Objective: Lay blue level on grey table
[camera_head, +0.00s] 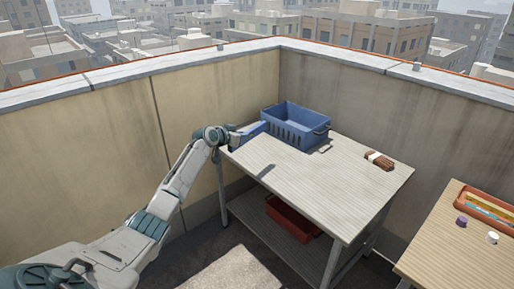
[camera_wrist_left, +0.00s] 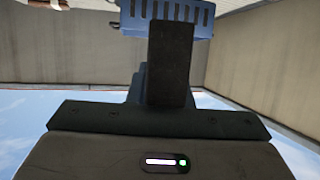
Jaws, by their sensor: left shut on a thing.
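The blue level (camera_head: 252,129) shows as a short blue bar at the tip of my left gripper (camera_head: 237,137). The gripper is shut on it at the back left corner of the grey table (camera_head: 300,175), next to a blue crate. I cannot tell whether the level touches the tabletop or the crate. In the left wrist view the dark gripper (camera_wrist_left: 170,65) fills the middle and hides most of what it holds. My right gripper is not in view.
The blue crate (camera_head: 289,130) stands at the table's back. A brown bundle (camera_head: 379,160) lies on the right; the front and middle are clear. A red crate (camera_head: 292,217) sits on the lower shelf. A wooden table (camera_head: 440,250) with an orange tray (camera_head: 484,205) is at right.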

